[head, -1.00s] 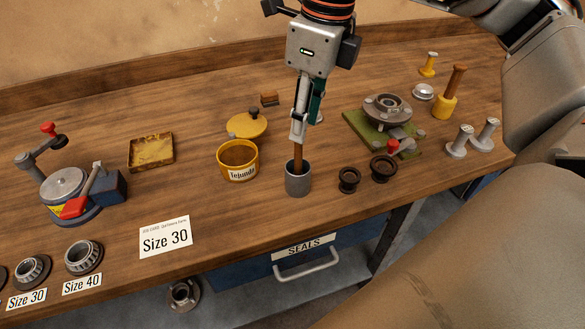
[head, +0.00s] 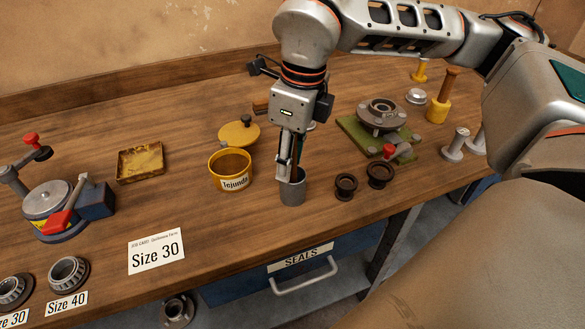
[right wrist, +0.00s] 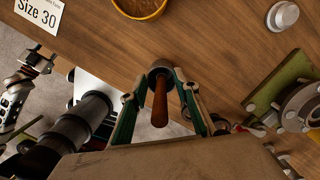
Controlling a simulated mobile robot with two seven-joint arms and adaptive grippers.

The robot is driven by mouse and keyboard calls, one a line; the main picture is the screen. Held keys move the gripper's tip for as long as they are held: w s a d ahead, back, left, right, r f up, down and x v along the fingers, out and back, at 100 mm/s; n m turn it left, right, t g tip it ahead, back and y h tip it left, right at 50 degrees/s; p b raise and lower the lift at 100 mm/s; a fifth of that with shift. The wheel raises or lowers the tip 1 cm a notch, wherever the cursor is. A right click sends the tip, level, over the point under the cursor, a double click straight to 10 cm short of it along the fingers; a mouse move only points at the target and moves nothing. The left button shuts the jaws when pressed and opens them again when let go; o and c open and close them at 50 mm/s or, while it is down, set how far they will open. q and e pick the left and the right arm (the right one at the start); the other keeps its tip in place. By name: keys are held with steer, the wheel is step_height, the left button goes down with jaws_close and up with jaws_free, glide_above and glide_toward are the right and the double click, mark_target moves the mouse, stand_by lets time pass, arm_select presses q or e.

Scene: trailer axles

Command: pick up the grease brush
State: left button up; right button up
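The grease brush stands in a grey metal cup (head: 292,190) near the bench's front edge. Its brown wooden handle (right wrist: 160,100) points up toward the camera in the right wrist view. My right gripper (head: 291,172) is low over the cup, pointing down. In the right wrist view its two fingers (right wrist: 160,92) are on either side of the handle, with gaps between, so it looks open. The bristles are hidden in the cup. Part of what looks like my left arm shows at the left of the right wrist view; its finger state is unclear.
A yellow grease tub (head: 231,171) stands just left of the cup, its yellow lid (head: 239,134) behind. Two dark rings (head: 346,186) (head: 380,174) lie close on the right. A hub on a green stand (head: 378,123) is further right. A Size 30 card (head: 156,251) lies front left.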

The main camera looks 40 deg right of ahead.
jaws_close()
arm_select(q)
steer(key=shift+r, duration=0.1)
arm_select(e)
steer(key=shift+r, duration=0.15)
